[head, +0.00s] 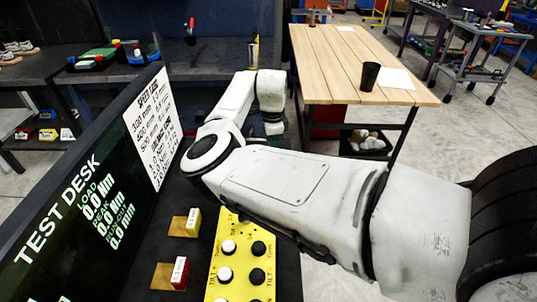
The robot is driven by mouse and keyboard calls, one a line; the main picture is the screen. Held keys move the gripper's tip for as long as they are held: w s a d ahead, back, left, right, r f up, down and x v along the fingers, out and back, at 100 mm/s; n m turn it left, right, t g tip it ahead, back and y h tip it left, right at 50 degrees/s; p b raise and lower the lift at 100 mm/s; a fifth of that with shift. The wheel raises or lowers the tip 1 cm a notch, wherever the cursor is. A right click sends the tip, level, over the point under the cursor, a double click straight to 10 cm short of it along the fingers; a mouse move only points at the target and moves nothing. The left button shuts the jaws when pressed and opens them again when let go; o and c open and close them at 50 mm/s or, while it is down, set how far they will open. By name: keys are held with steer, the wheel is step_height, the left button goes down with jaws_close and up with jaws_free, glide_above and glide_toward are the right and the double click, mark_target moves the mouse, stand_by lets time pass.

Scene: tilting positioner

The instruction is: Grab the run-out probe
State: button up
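I cannot make out a run-out probe for certain in the head view. My white arm (290,195) crosses the picture from the lower right. It bends at the elbow on the left and reaches away from me, past the far end of the test desk (100,185). Its wrist link (271,90) points downward beside the left edge of the wooden table. My gripper's fingers do not show. The arm hides part of the surface behind and below it.
The wooden table (335,65) holds a black cup (370,75). A dark bench (165,70) stands behind.

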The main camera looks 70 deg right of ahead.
jaws_close()
steer(key=shift+r, duration=0.25)
